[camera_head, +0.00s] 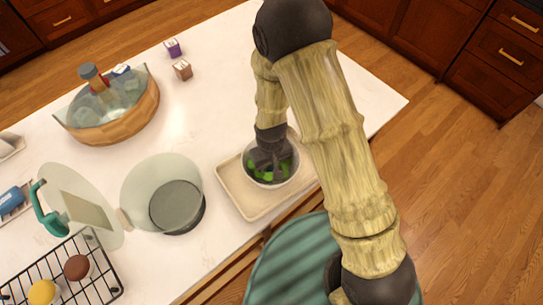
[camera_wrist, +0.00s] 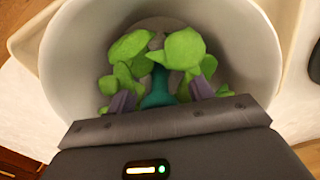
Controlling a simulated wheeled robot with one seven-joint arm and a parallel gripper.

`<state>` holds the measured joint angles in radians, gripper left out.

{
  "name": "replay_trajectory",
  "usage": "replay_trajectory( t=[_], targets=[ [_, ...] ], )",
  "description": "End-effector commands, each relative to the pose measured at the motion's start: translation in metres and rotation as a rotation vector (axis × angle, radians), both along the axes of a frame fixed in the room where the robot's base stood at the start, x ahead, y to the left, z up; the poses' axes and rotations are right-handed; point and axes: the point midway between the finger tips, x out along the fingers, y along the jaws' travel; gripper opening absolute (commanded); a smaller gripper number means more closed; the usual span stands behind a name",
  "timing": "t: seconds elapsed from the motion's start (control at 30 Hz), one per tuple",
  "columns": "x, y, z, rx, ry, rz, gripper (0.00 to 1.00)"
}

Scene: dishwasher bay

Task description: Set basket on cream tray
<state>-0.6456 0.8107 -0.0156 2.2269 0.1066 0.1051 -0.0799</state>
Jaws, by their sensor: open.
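A round white-grey container, the likely basket (camera_head: 288,175), stands upright on the cream tray (camera_head: 243,208), near the tray's far right end. Several bright green leafy pieces (camera_wrist: 182,48) lie inside it, with a teal thing (camera_wrist: 157,88) among them. My gripper (camera_head: 268,163) reaches down into the container's mouth. In the wrist view my gripper (camera_wrist: 160,97) has its two fingers apart, on either side of the teal thing. The container's wall (camera_wrist: 75,65) curves around the fingers. Whether the fingers touch anything inside is hard to tell.
Left of the tray stands a dark pan with a clear lid (camera_head: 160,185). Farther left are a teal-handled item (camera_head: 48,215) and a wire rack (camera_head: 95,265). A wooden bowl (camera_head: 130,120) and small blocks (camera_head: 182,69) sit behind. A teal stool (camera_head: 290,265) stands in front.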

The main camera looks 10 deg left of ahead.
Motion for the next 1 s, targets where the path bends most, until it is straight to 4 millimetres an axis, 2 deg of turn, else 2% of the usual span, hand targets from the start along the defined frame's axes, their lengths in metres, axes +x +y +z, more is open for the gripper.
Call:
replay_trajectory(
  t=[0.27,0.8,1.0],
  targets=[
    [0.001,0.0,0.025,0.003,-0.004,-0.001,0.51],
    [0.002,-0.001,0.099,0.003,-0.005,-0.003,0.51],
    [0.001,-0.001,0.117,0.001,-0.001,-0.003,0.51]
  ],
)
